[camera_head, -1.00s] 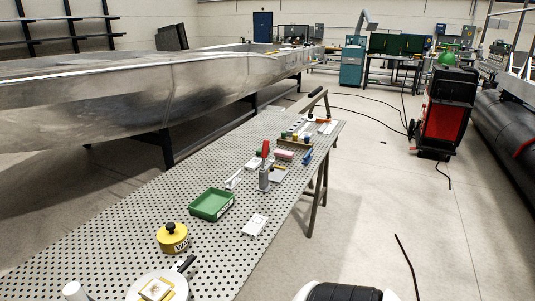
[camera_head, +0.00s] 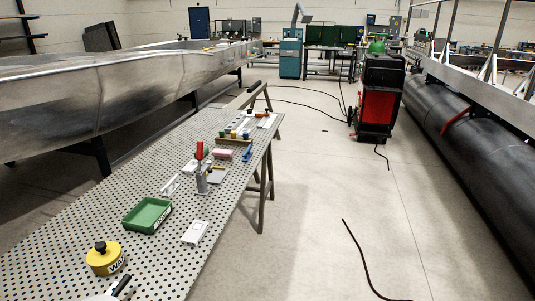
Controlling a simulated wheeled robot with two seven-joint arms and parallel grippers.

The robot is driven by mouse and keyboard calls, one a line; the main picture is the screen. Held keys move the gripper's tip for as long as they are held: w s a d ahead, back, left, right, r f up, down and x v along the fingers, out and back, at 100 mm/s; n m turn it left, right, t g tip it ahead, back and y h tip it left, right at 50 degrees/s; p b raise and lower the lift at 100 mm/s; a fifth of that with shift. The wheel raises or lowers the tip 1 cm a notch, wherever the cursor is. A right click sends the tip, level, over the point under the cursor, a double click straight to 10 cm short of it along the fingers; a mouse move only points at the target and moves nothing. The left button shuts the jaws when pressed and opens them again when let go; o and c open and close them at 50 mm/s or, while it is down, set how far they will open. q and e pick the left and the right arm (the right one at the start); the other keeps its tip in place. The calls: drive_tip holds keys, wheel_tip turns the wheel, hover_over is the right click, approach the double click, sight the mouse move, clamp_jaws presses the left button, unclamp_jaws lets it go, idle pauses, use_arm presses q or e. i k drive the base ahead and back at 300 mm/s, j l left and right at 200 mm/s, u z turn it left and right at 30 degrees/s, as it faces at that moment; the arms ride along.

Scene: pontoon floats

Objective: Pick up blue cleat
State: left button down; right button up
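A small blue piece (camera_head: 247,154), which looks like the blue cleat, lies at the right edge of the perforated metal table (camera_head: 70,225), beyond the middle of its length. It is small in the head view, so its exact shape is hard to tell. A pink block (camera_head: 223,153) lies just left of it.
A red-handled clamp (camera_head: 200,170), a green tray (camera_head: 147,215), a white plate-like piece (camera_head: 195,232) and a yellow round container (camera_head: 104,258) are on the table. Floor right of the table is clear except for a black cable (camera_head: 362,262). A red-black machine (camera_head: 380,98) stands farther back.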

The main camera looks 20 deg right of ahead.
sight(246, 155)
drive_tip(key=z, duration=0.5)
drive_tip(key=i+l, duration=0.35)
drive_tip(key=i, duration=0.2)
drive_tip(key=i+l, duration=0.3)
drive_tip(key=i, duration=0.25)
